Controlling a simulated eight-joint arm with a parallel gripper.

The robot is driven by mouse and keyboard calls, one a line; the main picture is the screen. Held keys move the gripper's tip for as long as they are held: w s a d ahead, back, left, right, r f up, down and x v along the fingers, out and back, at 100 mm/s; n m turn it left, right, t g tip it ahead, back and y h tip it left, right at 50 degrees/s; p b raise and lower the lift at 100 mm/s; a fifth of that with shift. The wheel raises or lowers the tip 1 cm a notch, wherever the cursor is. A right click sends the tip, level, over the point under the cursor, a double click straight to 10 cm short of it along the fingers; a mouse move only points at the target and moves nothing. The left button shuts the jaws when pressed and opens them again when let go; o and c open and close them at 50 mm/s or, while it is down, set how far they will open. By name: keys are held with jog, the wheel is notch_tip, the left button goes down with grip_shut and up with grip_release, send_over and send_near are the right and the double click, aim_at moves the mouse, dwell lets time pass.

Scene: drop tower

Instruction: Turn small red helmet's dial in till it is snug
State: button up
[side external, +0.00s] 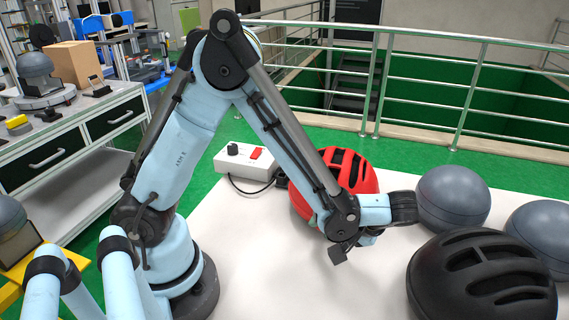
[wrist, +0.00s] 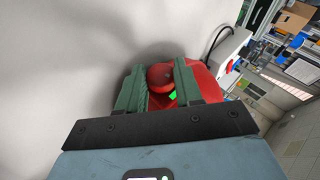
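The small red helmet (side external: 357,172) rests on the white table, partly hidden behind my forearm in the side view. In the wrist view its red shell (wrist: 205,82) shows beyond my right-hand finger. My gripper (wrist: 160,72) has its two green fingers apart, one on each side of a rounded red part (wrist: 160,78) that looks like the dial. I cannot tell whether the fingers touch it. A small bright green patch (wrist: 172,96) shows just below the rounded part. In the side view my wrist and forearm hide the fingertips and the dial.
A white control box (side external: 245,160) with a black knob, red switch and cable stands left of the helmet. A black helmet (side external: 483,275) and grey domes (side external: 452,196) are at the right. The table's front middle is clear. A metal railing (side external: 440,95) runs behind.

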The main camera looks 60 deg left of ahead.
jog(key=o, duration=1.1)
jog(key=shift+c, duration=0.2)
jog(key=shift+a, duration=0.1)
jog(key=t+h, duration=0.2)
jog(key=shift+s+a+r+n+h, duration=0.2)
jog(key=shift+s+n+h, duration=0.1)
jog(key=shift+n+h, duration=0.1)
jog(key=t+h, duration=0.2)
jog(key=shift+s+a+n+t, duration=0.15)
jog(key=shift+n+t, duration=0.15)
jog(key=shift+r+t+h, duration=0.15)
jog(key=shift+t+h, duration=0.15)
jog(key=d+r+m+g, duration=0.2)
jog(key=d+r+m, duration=0.1)
jog(key=r+m, duration=0.8)
jog(key=m, duration=0.2)
jog(key=shift+s+d+r+m+g, duration=0.15)
jog(key=shift+d+r+m+g, duration=0.05)
jog(key=shift+r+m+g, duration=0.2)
